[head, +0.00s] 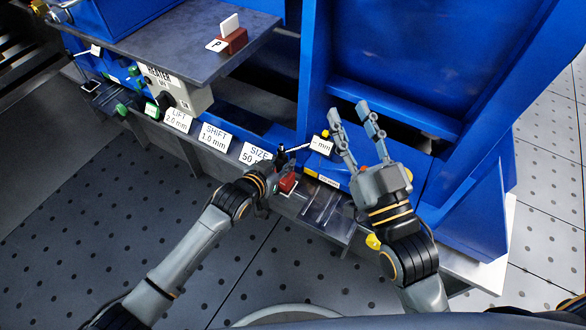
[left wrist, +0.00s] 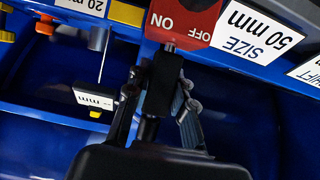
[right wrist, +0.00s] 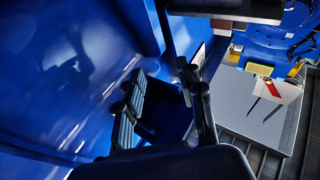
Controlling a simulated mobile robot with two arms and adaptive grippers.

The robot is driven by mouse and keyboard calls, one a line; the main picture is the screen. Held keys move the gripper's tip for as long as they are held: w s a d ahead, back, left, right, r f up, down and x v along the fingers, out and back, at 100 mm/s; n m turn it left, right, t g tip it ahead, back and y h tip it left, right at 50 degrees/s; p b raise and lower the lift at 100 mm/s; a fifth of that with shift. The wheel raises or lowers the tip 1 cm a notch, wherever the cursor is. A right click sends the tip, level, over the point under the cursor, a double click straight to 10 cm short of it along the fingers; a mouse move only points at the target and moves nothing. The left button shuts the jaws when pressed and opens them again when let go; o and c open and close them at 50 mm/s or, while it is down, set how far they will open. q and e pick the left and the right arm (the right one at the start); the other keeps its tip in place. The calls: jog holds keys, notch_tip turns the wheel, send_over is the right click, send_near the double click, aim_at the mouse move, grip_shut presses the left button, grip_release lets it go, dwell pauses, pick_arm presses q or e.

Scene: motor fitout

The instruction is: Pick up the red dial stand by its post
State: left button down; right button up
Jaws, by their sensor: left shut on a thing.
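The red dial stand has a red base (head: 288,183) marked ON and OFF, which also shows at the top of the left wrist view (left wrist: 184,18). Its dark post (left wrist: 162,82) rises from the base, and a thin arm leads to a small dial marked mm (head: 321,144). My left gripper (head: 281,170) is shut on the post, with one finger on each side of it in the left wrist view. Whether the base touches the ledge is hard to tell. My right gripper (head: 349,115) is open and empty, to the right of the dial, in front of the blue machine.
Labels reading LIFT (head: 178,120), SHIFT (head: 214,136) and SIZE (head: 255,154) line the ledge to the left. A heater box (head: 178,95) stands behind them. A grey shelf (head: 160,48) carries a red-brown block (head: 232,41). Blue machine walls (head: 430,60) bound the right side.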

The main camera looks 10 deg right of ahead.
pick_arm(q)
jog(key=shift+r+p, duration=0.35)
jog(key=shift+r, duration=0.4)
pick_arm(e)
jog(key=f+g, duration=0.2)
jog(key=f, duration=0.1)
jog(key=f+g, duration=0.1)
jog(key=f, duration=0.1)
jog(key=shift+w+d+h, duration=0.25)
jog(key=shift+w+h, duration=0.1)
jog(key=shift+h, duration=0.05)
pick_arm(q)
jog(key=shift+p, duration=0.3)
pick_arm(e)
jog(key=shift+f, duration=0.15)
